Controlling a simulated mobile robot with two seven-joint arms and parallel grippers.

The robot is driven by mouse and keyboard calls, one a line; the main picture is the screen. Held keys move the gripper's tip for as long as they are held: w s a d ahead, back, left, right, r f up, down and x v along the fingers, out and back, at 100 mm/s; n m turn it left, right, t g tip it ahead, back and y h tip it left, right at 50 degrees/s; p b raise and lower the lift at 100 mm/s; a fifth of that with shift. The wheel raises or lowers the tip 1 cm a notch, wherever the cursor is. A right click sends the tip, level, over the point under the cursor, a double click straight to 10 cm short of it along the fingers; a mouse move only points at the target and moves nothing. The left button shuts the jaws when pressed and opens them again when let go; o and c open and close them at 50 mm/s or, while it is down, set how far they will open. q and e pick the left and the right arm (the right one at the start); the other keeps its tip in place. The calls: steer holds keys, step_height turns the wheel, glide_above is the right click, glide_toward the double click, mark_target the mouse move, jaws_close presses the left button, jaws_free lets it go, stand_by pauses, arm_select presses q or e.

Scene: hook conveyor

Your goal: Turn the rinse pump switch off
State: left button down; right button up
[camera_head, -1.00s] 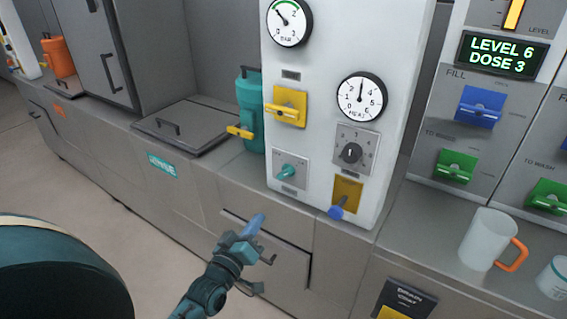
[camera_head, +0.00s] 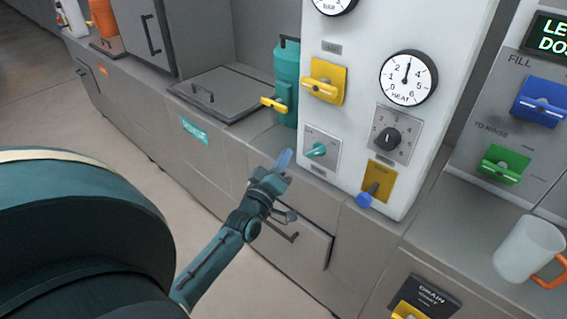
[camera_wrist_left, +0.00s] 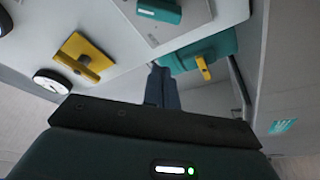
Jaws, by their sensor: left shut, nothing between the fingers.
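The white control panel (camera_head: 345,125) carries a teal switch (camera_head: 316,150) on a grey plate, low on its left side. Its small label is too blurred to read, so I cannot confirm it is the rinse pump switch. A teal knob shows at the top of the left wrist view (camera_wrist_left: 160,10). My left gripper (camera_head: 284,158) is shut and empty, with blue fingers, just left of the teal switch and apart from it. Its fingers also show in the left wrist view (camera_wrist_left: 162,88). My right gripper is not in view.
Nearby on the panel are a yellow lever (camera_head: 322,86), a black dial (camera_head: 389,138) and a blue-tipped lever (camera_head: 365,199). A teal canister with a yellow handle (camera_head: 286,80) stands behind my gripper. A white mug (camera_head: 527,249) is on the right counter.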

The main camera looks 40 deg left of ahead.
mark_target(311, 140)
arm_select(q)
steer(key=x, duration=0.6)
steer(key=shift+r, duration=0.1)
steer(key=shift+w+d+f+p, duration=0.15)
steer(key=shift+d+f+p, duration=0.2)
steer(key=shift+d+f, duration=1)
steer(key=shift+f, duration=0.1)
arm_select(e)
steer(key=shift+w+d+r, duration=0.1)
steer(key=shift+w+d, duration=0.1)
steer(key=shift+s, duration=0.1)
